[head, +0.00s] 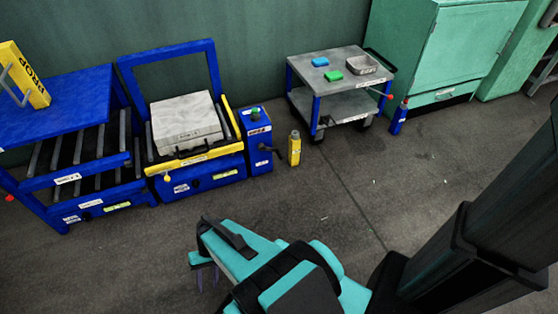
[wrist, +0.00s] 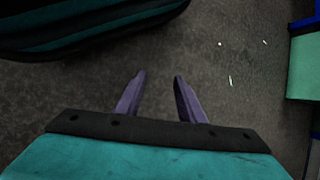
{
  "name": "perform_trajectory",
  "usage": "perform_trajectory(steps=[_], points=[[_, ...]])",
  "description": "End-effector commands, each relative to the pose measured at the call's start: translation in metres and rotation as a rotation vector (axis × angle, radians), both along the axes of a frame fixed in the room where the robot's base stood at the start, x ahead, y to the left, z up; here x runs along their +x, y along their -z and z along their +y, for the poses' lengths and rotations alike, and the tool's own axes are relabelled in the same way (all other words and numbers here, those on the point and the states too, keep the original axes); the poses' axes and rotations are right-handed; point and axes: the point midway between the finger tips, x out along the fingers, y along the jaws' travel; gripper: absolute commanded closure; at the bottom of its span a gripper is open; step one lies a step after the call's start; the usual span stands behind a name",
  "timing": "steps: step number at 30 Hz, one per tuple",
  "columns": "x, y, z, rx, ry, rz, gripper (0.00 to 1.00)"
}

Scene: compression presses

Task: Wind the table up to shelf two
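The lift table (head: 195,160) has a yellow front edge, and a grey block (head: 186,122) rests on it inside a blue frame. A blue box (head: 258,140) with a green top knob stands at its right side. A dark crank handle (head: 270,149) sticks out of that box to the right. The blue shelf rack (head: 66,180) with roller levels stands left of the table; its small labels are hard to read. My gripper (head: 203,272) is over the bare floor in front, well apart from the crank. In the wrist view its purple fingers (wrist: 160,88) are spread with nothing between them.
A yellow bottle-like object (head: 294,148) stands on the floor close right of the crank. A grey cart (head: 340,88) with blue and green blocks and a metal tray stands at the back. A blue bottle (head: 399,117) stands beside it. The floor in front is clear.

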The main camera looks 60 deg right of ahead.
Motion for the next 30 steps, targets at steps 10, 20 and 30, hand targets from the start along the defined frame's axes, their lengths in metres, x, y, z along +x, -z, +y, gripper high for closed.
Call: perform_trajectory(steps=[10, 20, 30], points=[[0.072, 0.032, -0.045, 0.227, 0.393, -0.089, 0.64], [0.132, 0.043, -0.130, 0.427, 0.751, -0.230, 0.64], [0.164, 0.045, -0.261, 0.613, 1.104, -0.435, 0.64]])
